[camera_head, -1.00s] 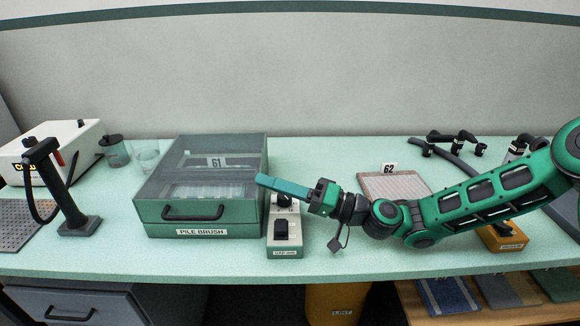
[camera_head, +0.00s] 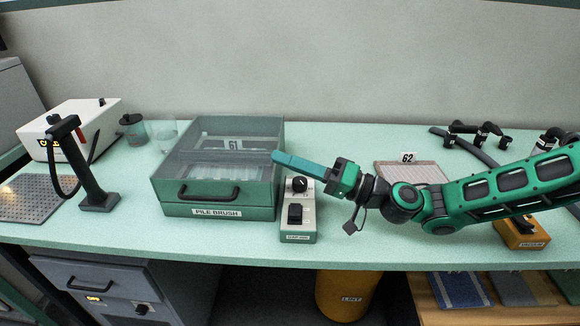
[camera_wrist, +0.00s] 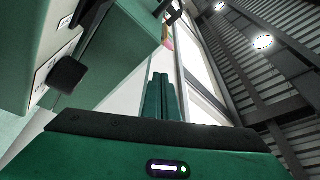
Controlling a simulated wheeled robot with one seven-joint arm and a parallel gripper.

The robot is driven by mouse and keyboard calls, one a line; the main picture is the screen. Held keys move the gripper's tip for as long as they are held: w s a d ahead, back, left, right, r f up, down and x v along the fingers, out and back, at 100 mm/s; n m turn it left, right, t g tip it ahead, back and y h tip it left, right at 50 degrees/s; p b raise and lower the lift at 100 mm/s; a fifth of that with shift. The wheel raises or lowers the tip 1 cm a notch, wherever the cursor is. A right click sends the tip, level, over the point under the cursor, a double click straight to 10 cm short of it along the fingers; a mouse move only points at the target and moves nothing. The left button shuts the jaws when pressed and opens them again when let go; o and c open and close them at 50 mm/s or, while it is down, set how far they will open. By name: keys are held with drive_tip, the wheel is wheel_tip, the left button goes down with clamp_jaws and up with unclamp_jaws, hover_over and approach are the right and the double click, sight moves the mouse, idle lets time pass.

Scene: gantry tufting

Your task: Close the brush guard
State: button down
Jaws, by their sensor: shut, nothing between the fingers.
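The brush guard (camera_head: 222,195) is a green box with a clear top, a black front handle (camera_head: 208,192) and a "PILE BRUSH" label. It stands left of centre on the bench. A pale ribbed part shows through the clear top. I cannot tell for sure how far the guard is open. My gripper (camera_head: 277,156) is shut and empty, with its long teal fingers pointing left. Its tips overlap the box's right edge in the head view; contact cannot be told. In the wrist view the shut fingers (camera_wrist: 160,97) show at centre, with green surfaces to the left.
A control box (camera_head: 297,224) with a black knob and switch stands right of the guard, below my fingers. A black stand (camera_head: 95,190), a white machine (camera_head: 75,125) and glass vessels (camera_head: 164,133) are left. A ribbed pad (camera_head: 411,172) lies behind my arm.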

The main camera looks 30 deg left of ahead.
drive_tip(key=w+d+f, duration=0.1)
drive_tip(key=w+d, duration=0.3)
drive_tip(key=d, duration=0.4)
drive_tip(key=shift+w+f, duration=0.2)
drive_tip(key=shift+w, duration=0.2)
